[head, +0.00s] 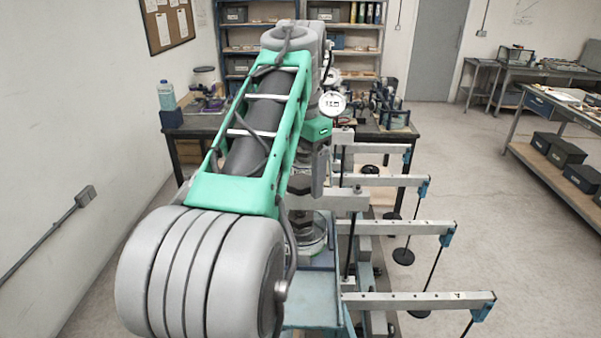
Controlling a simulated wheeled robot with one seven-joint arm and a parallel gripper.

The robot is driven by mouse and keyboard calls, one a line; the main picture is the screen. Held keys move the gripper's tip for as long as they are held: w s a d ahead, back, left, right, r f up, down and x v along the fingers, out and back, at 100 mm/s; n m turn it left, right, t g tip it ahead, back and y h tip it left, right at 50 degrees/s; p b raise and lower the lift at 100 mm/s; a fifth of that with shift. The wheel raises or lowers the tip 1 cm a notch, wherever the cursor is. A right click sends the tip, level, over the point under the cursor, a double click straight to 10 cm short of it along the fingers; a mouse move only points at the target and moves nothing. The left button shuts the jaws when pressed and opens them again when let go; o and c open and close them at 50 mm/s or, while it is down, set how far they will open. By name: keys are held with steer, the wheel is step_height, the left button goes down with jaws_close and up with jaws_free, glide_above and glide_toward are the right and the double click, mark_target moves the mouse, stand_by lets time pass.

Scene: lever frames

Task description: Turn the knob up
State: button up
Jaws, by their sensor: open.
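I cannot make out a knob in the head view. My own arm, large, grey and green, covers the left middle of the view. My gripper does not show; the arm hides the area where its end may be. Lever frames stand to the right of the arm, with several grey horizontal beams, among them a near beam (420,300) and one behind it (400,228). The beams have blue end pieces (447,234) with thin rods hanging from them. A round white dial gauge (332,104) shows just right of the arm. Parts of the frames are hidden behind the arm.
A dark workbench (190,134) with a blue-capped bottle (166,96) stands at the back left. Shelves (343,38) are against the back wall. Another bench (550,165) with black boxes (566,153) is at the right. The floor between is clear.

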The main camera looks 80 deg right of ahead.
steer(key=shift+c, duration=0.3)
steer(key=c, duration=1.3)
